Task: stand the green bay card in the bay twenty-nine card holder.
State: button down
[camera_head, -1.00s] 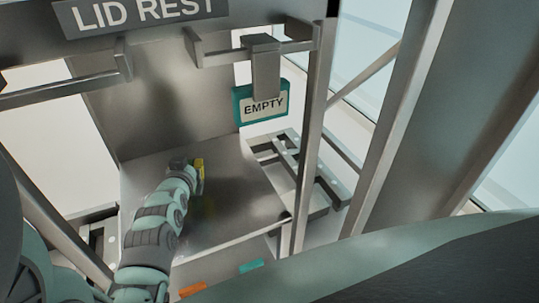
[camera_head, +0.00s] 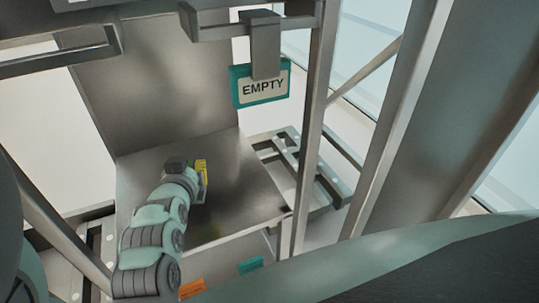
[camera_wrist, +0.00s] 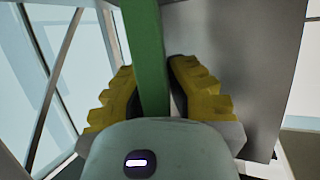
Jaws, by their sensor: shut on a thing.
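My gripper (camera_wrist: 152,92) has yellow ridged fingers and is shut on a green card (camera_wrist: 146,45), seen edge-on as a long green strip running up the wrist view. In the head view my gripper (camera_head: 201,178) is low over the grey metal surface (camera_head: 240,205); the card is mostly hidden there. No label for bay twenty-nine can be read, and I cannot make out its card holder for certain.
A teal-framed sign reading "EMPTY" (camera_head: 262,86) hangs from a metal bracket (camera_head: 263,45) at upper centre. A grey post (camera_head: 313,110) stands right of it. An orange label (camera_head: 192,288) and a teal label (camera_head: 251,265) sit below the surface's front edge.

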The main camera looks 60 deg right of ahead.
jog(key=s+a, duration=0.4)
jog(key=s, duration=0.2)
jog(key=shift+s+r+p, duration=0.35)
jog(key=shift+r+p, duration=0.05)
